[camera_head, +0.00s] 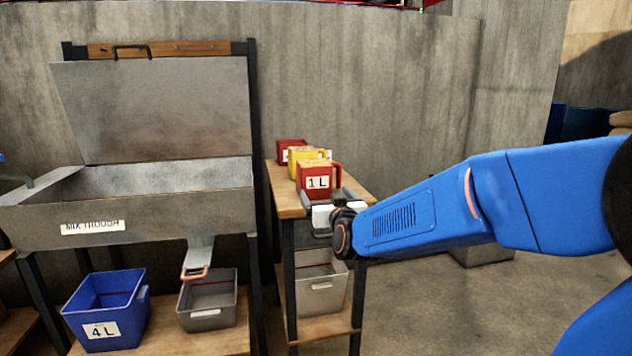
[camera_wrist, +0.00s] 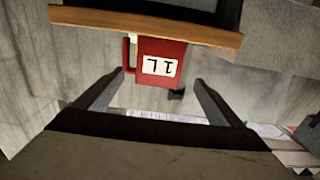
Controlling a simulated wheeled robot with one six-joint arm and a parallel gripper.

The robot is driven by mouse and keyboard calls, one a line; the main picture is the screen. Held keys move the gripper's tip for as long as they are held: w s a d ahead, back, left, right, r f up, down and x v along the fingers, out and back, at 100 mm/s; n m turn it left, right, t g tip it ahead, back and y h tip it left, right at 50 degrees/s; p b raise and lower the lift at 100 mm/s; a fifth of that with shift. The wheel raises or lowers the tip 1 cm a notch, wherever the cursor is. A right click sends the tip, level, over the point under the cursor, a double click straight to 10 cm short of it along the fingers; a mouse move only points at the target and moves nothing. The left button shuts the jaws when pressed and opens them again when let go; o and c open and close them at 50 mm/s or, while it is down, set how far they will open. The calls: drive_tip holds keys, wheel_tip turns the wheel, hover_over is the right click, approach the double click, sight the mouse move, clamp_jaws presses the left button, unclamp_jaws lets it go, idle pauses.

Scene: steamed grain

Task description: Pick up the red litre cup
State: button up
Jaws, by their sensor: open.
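A red litre cup (camera_head: 318,170) with a white "1 L" label stands at the near end of a narrow wooden shelf top (camera_head: 285,196). Its handle is on the right in the head view. My gripper (camera_head: 331,199) is at the near edge of the shelf, open, just in front of the cup. In the wrist view the red cup (camera_wrist: 160,48) appears upside down, between and beyond the fingertips of my open gripper (camera_wrist: 160,82). I see nothing held. Whether the fingers reach beside the cup is hard to tell.
A yellow cup (camera_head: 297,163) and another red cup (camera_head: 291,143) stand behind on the same shelf top. A grey bin (camera_head: 318,290) sits below. To the left are a metal mix trough (camera_head: 150,212), a blue 4 L bin (camera_head: 104,305) and a grey bin (camera_head: 207,303).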

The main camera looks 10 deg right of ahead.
sight(317, 183)
drive_tip(key=w, duration=1.1)
drive_tip(key=shift+w+r, duration=0.15)
drive_tip(key=shift+w, duration=1.3)
drive_tip(key=shift+w+r, duration=0.15)
drive_tip(key=shift+w, duration=1.3)
drive_tip(key=c, duration=1.8)
